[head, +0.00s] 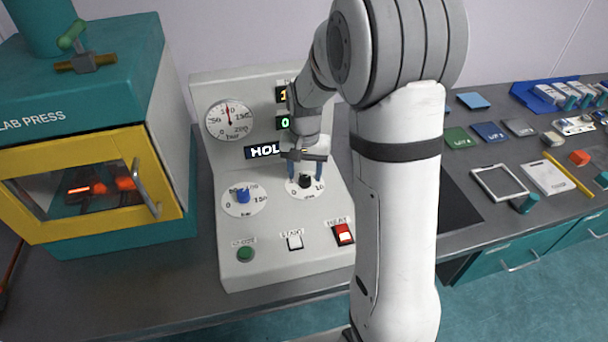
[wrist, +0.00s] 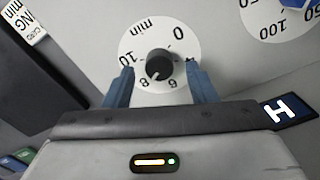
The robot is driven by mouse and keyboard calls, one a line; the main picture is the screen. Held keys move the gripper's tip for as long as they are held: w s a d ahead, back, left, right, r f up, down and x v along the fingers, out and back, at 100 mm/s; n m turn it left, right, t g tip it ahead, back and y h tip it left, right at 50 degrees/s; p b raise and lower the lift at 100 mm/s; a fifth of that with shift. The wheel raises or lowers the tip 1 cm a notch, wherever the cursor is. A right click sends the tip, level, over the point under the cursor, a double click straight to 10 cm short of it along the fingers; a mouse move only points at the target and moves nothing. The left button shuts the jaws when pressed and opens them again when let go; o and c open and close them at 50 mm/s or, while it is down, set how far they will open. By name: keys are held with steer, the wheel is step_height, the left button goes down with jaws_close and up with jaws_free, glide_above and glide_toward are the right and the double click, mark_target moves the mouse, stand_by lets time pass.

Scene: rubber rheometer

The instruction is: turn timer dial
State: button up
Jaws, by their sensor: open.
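The timer dial is a black knob (head: 305,181) on a round white scale marked in min, on the sloped front of the grey control panel (head: 270,235). In the wrist view the black knob (wrist: 159,64) sits between the two blue fingers, its pointer towards the lower left of the scale, near the 8. My gripper (head: 305,180) is over the dial with its fingers pointing down, one on each side of the knob. It is open, and gaps show between the knob and both fingers in the wrist view (wrist: 160,85).
A blue knob (head: 243,195) on a second scale stands left of the dial. A green button (head: 245,254), a white START switch (head: 294,241) and a red HEAT switch (head: 343,234) sit below. A yellow-doored lab press (head: 100,200) stands at left; small items cover the right bench.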

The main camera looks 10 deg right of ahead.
mark_target(305, 178)
step_height(305, 178, up, 6)
steer(key=shift+s+r, duration=0.1)
steer(key=shift+r, duration=0.05)
stand_by(0.3)
steer(key=shift+s+r, duration=0.2)
steer(key=shift+s, duration=0.05)
steer(key=s+r+n+t, duration=0.1)
steer(key=s+r+n, duration=0.1)
steer(key=s, duration=0.8)
steer(key=s+r+n+t, duration=0.2)
steer(key=s, duration=0.9)
steer(key=shift+a+r+n, duration=0.15)
steer(key=shift+r+n, duration=0.15)
steer(key=shift+r, duration=0.1)
